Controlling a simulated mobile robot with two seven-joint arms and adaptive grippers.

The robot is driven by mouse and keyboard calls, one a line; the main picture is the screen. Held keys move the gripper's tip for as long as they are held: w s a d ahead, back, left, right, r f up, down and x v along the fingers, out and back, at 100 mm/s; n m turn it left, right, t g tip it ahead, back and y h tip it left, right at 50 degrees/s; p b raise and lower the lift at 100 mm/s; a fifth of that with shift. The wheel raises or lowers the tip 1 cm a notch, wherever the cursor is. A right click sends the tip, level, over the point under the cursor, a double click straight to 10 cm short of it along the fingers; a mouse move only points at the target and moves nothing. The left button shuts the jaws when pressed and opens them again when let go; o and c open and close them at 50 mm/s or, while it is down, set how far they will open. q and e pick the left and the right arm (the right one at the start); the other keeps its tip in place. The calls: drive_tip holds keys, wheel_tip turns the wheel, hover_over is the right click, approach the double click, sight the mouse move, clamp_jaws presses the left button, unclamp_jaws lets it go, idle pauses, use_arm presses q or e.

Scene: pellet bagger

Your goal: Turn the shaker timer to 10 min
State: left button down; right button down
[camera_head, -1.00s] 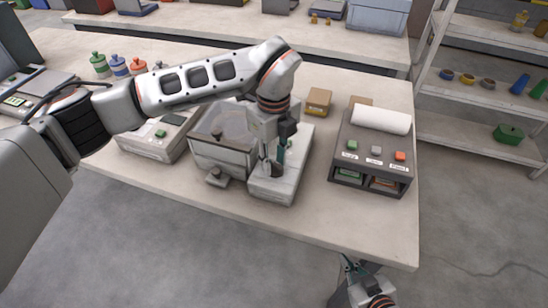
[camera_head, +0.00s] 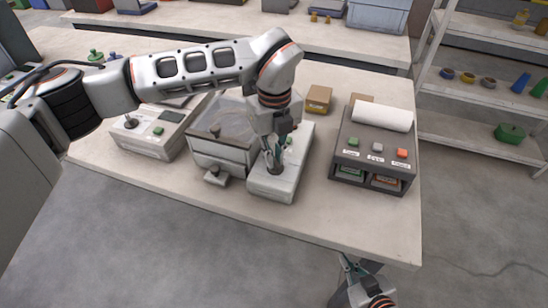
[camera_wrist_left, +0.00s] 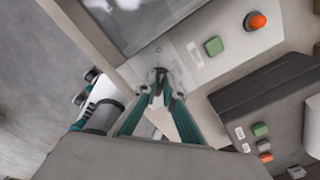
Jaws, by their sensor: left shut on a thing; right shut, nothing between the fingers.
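The shaker (camera_head: 222,150) is a grey box with a mesh-like top and a pale control panel (camera_head: 268,188) on its right side. My left gripper (camera_head: 273,163) points down at the panel and is shut on the dark timer knob (camera_head: 274,169). In the left wrist view the fingertips (camera_wrist_left: 158,84) close around the knob, which they mostly hide. I cannot read the dial marks or the knob's setting. A green button (camera_wrist_left: 213,46) and an orange button (camera_wrist_left: 255,21) sit farther along the panel. My right gripper (camera_head: 349,264) is shut and empty, below the table's front edge.
A dark machine (camera_head: 372,151) with a white roll and several buttons stands to the right. The front table strip is clear.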

use_arm(q)
drive_tip(key=m+b, duration=0.1)
drive_tip(key=m, duration=0.3)
drive_tip(key=shift+w+d+m, duration=0.1)
drive_tip(key=shift+m, duration=0.2)
drive_tip(key=m+b, duration=0.1)
drive_tip(key=m, duration=0.4)
drive_tip(key=shift+d+r+m, duration=0.1)
drive_tip(key=shift+d+m, duration=0.05)
drive_tip(key=shift+m, duration=0.15)
drive_tip(key=m, duration=0.5)
drive_tip(key=shift+d, duration=0.15)
drive_tip(key=shift+s+d+m, duration=0.1)
drive_tip(key=shift+m, duration=1.3)
drive_tip(key=shift+s+m, duration=0.1)
drive_tip(key=shift+m, duration=1.3)
drive_tip(key=c, duration=2.3)
unclamp_jaws()
drive_tip(key=shift+o, duration=0.7)
drive_tip(key=shift+s, duration=0.1)
